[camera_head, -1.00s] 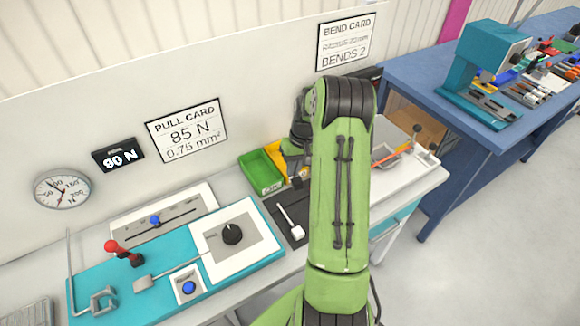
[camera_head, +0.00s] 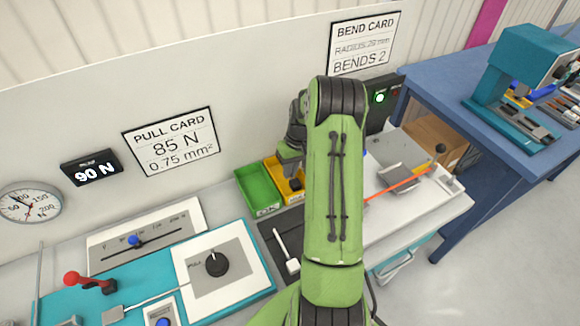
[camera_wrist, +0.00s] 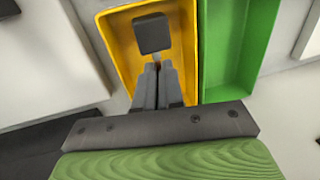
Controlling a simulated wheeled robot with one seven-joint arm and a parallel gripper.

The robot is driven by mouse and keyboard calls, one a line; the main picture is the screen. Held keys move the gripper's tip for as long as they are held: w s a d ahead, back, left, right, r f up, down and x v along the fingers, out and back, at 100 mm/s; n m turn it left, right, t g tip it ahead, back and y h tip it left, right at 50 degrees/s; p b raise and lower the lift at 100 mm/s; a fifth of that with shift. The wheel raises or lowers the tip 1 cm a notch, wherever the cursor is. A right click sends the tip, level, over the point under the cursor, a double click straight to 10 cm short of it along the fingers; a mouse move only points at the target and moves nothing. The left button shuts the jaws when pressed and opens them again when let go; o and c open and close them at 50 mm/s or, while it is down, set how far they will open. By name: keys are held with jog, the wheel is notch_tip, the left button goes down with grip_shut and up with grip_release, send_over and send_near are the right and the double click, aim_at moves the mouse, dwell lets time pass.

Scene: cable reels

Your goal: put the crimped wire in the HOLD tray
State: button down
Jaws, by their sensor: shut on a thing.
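The yellow tray (camera_head: 270,165) stands beside the green tray, left of my arm in the head view. In the wrist view the yellow tray (camera_wrist: 120,52) lies below my fingers. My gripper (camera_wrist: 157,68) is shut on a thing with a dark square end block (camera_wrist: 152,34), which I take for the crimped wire. The block shows over the tray's interior; I cannot tell whether it touches the floor. In the head view my gripper (camera_head: 291,170) is at the yellow tray, partly behind my arm. The yellow tray's label is not readable.
The green tray (camera_head: 258,188), labelled OK, adjoins the yellow one. A white block with a thin stem (camera_head: 291,264) lies on a dark mat in front. An orange rod (camera_head: 402,184) lies on the white bench at right. A teal pull tester (camera_head: 130,285) stands at left.

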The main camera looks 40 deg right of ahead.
jog(key=shift+f, duration=0.3)
dwell(0.6)
